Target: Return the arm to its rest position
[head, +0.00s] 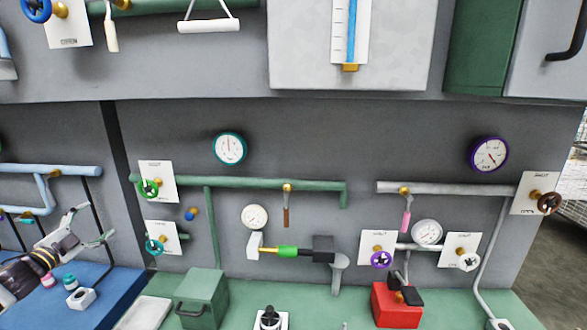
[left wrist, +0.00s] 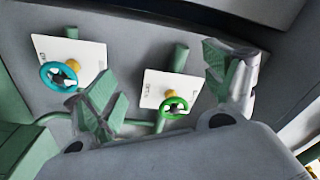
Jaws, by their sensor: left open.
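My left gripper (head: 94,222) is at the left of the head view, above the blue worktop and in front of the grey panel. Its two fingers are spread and nothing is between them. In the left wrist view the open fingers (left wrist: 160,88) frame part of the panel, with a teal handwheel (left wrist: 59,76) by the left finger and a green handwheel (left wrist: 174,107) between the fingers. The head view shows the green wheel (head: 149,188) and the teal wheel (head: 153,246) to the right of the gripper, apart from it. My right gripper is not in view.
Light blue pipes (head: 70,170) run behind my left arm. Small bottles (head: 70,282) and a white block (head: 81,298) sit on the blue worktop (head: 112,290) below the gripper. A green box (head: 203,295) and a red box (head: 392,308) stand on the green worktop.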

